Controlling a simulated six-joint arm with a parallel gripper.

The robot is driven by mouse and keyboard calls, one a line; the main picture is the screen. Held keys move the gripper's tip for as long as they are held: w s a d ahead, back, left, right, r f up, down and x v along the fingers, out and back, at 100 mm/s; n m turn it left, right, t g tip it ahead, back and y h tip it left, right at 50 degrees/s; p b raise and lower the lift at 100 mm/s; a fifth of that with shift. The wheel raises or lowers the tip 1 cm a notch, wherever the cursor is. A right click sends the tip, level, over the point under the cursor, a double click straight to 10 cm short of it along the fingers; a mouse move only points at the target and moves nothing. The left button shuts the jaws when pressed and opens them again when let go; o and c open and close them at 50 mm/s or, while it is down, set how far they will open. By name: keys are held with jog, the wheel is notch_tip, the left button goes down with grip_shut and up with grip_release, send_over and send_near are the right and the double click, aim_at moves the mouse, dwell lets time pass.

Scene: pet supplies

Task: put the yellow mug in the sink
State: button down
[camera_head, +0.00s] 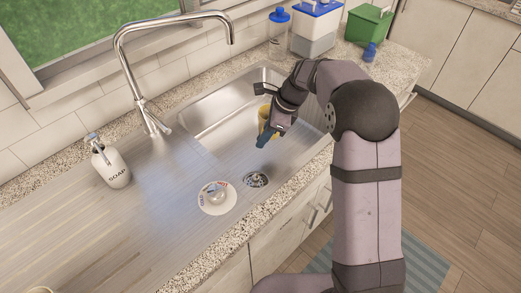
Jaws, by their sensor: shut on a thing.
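The yellow mug (263,116) shows only in part, behind and between the fingers of my gripper (268,129). My gripper is shut on it, pointing down, over the front part of the sink (215,108). The sink is a steel basin below the tall curved tap. A blue piece (262,142) shows at the lower end of my gripper; I cannot tell whether it is a fingertip. The gripper hides most of the mug, so its tilt and any contact with the basin cannot be told.
A white saucer (207,207) with a small item on it and a round drain (256,180) lie in front of the basin. The tap (122,55) arches over the left. A soap bottle (111,166) stands left. Blue-lidded containers (316,28) and a green box (368,25) stand behind.

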jog(key=shift+m, duration=0.3)
jog(key=shift+w+d+f+p, duration=0.15)
jog(key=shift+w+d+f, duration=0.1)
jog(key=shift+f, duration=1.5)
jog(key=shift+w+d+f+p, duration=0.15)
jog(key=shift+d+f+p, duration=0.1)
jog(key=shift+f, duration=1.55)
jog(key=shift+w+d+f+p, duration=0.1)
jog(key=shift+w+d+f, duration=0.15)
jog(key=shift+f, duration=1.5)
jog(key=shift+f, duration=0.1)
jog(key=c, duration=1.8)
grip_release()
jog(key=shift+s, duration=0.1)
jog(key=shift+c, duration=0.2)
jog(key=b+v, duration=0.1)
jog(key=v, duration=1.1)
jog(key=shift+s, duration=0.1)
